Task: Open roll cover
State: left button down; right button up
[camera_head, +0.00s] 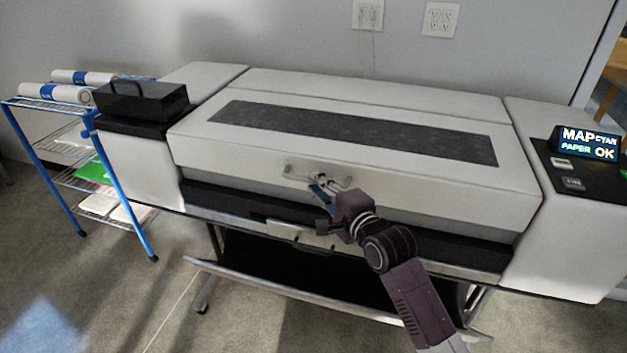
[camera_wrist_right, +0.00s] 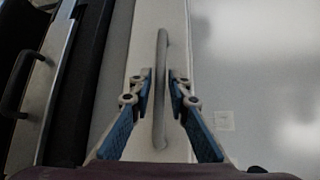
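The roll cover (camera_head: 350,105) is the long light-grey lid across the middle of the large printer, with a dark window strip along its top. It looks closed. A pale bar handle (camera_head: 300,174) stands on its front face. My right gripper (camera_head: 321,186) is at this handle. In the right wrist view, the handle (camera_wrist_right: 161,115) runs between the blue-padded fingers of my right gripper (camera_wrist_right: 160,76). My left gripper is not in view.
A screen (camera_head: 588,144) stands on the printer's right end and a black box (camera_head: 142,102) on its left end. A blue-framed wire rack (camera_head: 75,150) with paper rolls is at the left. A lower bar (camera_head: 300,291) juts out below the printer.

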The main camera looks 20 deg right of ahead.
jog(key=shift+x, duration=1)
grip_shut()
